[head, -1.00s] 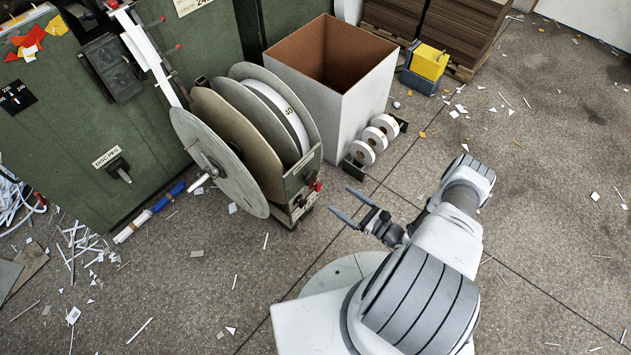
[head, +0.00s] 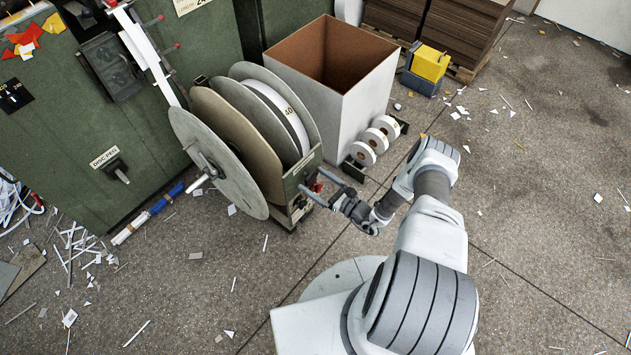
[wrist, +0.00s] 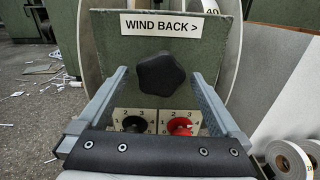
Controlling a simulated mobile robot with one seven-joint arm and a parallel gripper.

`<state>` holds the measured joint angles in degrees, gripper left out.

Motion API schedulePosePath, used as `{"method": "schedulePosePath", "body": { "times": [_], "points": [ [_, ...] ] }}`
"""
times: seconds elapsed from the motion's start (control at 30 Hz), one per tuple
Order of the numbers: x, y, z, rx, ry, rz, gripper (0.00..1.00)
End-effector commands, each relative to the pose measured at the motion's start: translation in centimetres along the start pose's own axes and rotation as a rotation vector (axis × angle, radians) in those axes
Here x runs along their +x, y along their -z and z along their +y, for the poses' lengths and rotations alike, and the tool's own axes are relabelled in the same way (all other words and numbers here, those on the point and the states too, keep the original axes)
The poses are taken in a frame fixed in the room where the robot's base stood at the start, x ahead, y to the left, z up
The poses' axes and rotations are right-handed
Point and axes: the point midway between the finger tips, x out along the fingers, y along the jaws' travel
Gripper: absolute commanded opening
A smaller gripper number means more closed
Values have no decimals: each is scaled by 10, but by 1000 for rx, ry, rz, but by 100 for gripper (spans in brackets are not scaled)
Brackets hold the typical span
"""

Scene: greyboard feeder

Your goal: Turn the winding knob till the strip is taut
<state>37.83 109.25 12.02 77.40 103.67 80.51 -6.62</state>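The black lobed winding knob (wrist: 164,73) sits on a green panel under a "WIND BACK >" label in the wrist view. My gripper (wrist: 160,76) is open, with one finger on each side of the knob. Gaps show between the fingers and the knob; I see no contact. In the head view my gripper (head: 315,182) is at the front end of the reel stand (head: 299,182), and the knob is not clearly visible there. A white strip (head: 150,52) runs down from the machine toward the reel (head: 213,160); its tautness is hard to judge.
Below the knob are a small black dial (wrist: 133,124) and a red dial (wrist: 180,126) with number scales. A large white bin (head: 345,100) and a rack of white rolls (head: 372,142) stand right of the reel. Paper scraps litter the open floor.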

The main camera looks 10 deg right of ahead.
Motion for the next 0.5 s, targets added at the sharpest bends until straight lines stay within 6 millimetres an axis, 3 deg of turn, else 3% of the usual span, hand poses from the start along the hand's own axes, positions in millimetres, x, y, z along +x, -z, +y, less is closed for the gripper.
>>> {"method": "schedulePosePath", "body": {
  "times": [0.03, 0.4, 0.47, 0.5],
  "points": [
    [0, 0, 0, 0, 0, 0, 93],
    [0, 0, 0, 0, 0, 0, 26],
    [-1, 0, 0, 0, 0, 0, 15],
    [-1, 0, 0, 1, 0, 0, 15]
  ]
}}
